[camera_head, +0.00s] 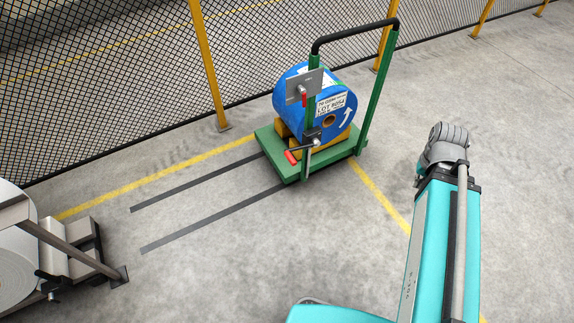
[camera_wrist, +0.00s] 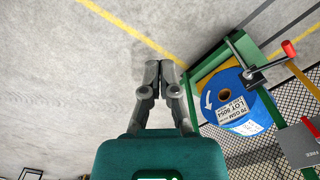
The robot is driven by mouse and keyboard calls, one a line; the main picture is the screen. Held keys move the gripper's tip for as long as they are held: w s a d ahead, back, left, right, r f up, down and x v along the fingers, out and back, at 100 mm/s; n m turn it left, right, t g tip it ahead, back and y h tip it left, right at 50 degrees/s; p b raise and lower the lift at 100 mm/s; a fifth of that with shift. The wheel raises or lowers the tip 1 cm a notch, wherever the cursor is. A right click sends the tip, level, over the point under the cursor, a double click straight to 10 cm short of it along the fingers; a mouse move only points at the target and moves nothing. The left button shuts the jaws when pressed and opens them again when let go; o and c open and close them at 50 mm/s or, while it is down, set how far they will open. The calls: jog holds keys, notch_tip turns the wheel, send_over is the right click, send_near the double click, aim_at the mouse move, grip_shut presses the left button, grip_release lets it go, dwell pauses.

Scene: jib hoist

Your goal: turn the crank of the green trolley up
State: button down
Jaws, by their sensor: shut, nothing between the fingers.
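The green trolley (camera_head: 335,152) stands by the mesh fence, carrying a blue roll (camera_head: 290,92) on yellow blocks. Its crank (camera_head: 312,136) has a red handle (camera_head: 292,157) low on the near upright, pointing down-left. In the wrist view the trolley (camera_wrist: 236,50) is on the right, seen about upside down, with the crank's red handle (camera_wrist: 288,48) at upper right. My gripper (camera_wrist: 160,70) is shut and empty over bare floor, left of the roll and apart from the crank. In the head view my fingers cannot be made out.
A grey plate (camera_head: 316,82) with a smaller red handle (camera_head: 304,99) sits higher on the upright; it reads "FREE" in the wrist view (camera_wrist: 300,148). A fence (camera_head: 110,80) runs behind. A white roll (camera_head: 12,245) on a stand is at lower left. Floor around the trolley's front is clear.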

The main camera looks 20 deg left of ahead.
jog(key=w+a+f+n+t+h+b, duration=0.1)
jog(key=w+a+f+n+b, duration=0.3)
jog(key=a+f+n+b, duration=0.25)
jog(key=w+a+f+n+h+b, duration=0.2)
jog(key=w+a+f+n+b, duration=0.15)
jog(key=a+f+b, duration=0.5)
jog(key=w+a+f+n+t+h+b, duration=0.1)
jog(key=w+a+f+n+b, duration=0.3)
jog(key=a, duration=0.5)
jog(key=s+a+f+n+t+b, duration=0.1)
jog(key=a+f+n+b, duration=0.2)
jog(key=a, duration=0.6)
jog(key=s+a+f+n+t+h+b, duration=0.1)
jog(key=a+f+n+t+b, duration=0.1)
jog(key=a+f+n+b, duration=0.2)
jog(key=s+a+f+n+t+b, duration=0.1)
jog(key=a+f+n+b, duration=0.3)
jog(key=a, duration=1)
jog(key=n+b, duration=0.3)
jog(key=b, duration=0.2)
jog(key=shift+a+t+h, duration=0.2)
jog(key=shift+t+h, duration=0.2)
jog(key=shift+b, duration=0.3)
